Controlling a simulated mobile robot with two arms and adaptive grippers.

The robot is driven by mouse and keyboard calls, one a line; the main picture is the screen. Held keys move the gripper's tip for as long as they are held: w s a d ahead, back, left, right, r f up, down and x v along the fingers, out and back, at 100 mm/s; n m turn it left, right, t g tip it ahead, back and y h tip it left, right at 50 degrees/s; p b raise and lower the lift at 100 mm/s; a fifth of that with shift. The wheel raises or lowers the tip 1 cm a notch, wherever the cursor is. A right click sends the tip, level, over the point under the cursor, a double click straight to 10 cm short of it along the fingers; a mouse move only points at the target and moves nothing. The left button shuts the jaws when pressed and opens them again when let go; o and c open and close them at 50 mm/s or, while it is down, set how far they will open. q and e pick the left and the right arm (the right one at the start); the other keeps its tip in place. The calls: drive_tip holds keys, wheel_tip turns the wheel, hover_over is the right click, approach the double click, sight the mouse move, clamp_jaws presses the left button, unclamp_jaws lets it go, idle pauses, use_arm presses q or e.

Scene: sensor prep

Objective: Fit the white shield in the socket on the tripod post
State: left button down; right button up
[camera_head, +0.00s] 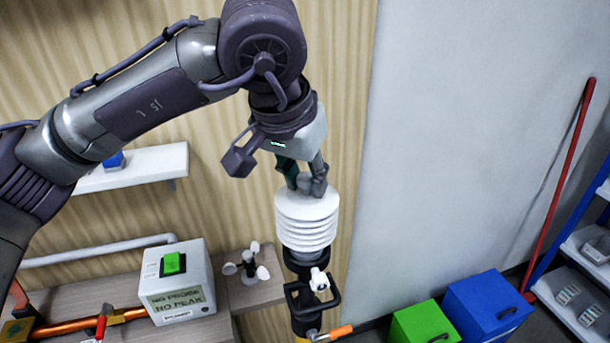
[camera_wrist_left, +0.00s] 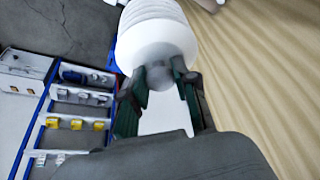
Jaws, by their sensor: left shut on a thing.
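The white shield (camera_head: 307,222) is a stack of ribbed plates with a grey knob on top. My left gripper (camera_head: 303,182) comes from above and is shut on that knob. In the left wrist view the shield (camera_wrist_left: 155,38) shows beyond the fingers, with the fingertips of my left gripper (camera_wrist_left: 160,80) on either side of the knob. In the head view the shield stands roughly upright, directly over the dark top of the tripod post (camera_head: 303,300). The shield hides the socket, so I cannot tell whether it is seated. My right gripper is not in view.
A white box with a green button (camera_head: 180,285) and a small cup anemometer (camera_head: 247,265) sit on the bench at left. Green (camera_head: 425,323) and blue (camera_head: 487,308) bins stand right of the post. A white wall shelf (camera_head: 140,169) is behind my left arm.

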use_arm(q)
drive_tip(key=shift+f+b, duration=0.6)
idle(0.9)
drive_tip(key=c, duration=0.8)
unclamp_jaws()
drive_tip(key=o, duration=0.5)
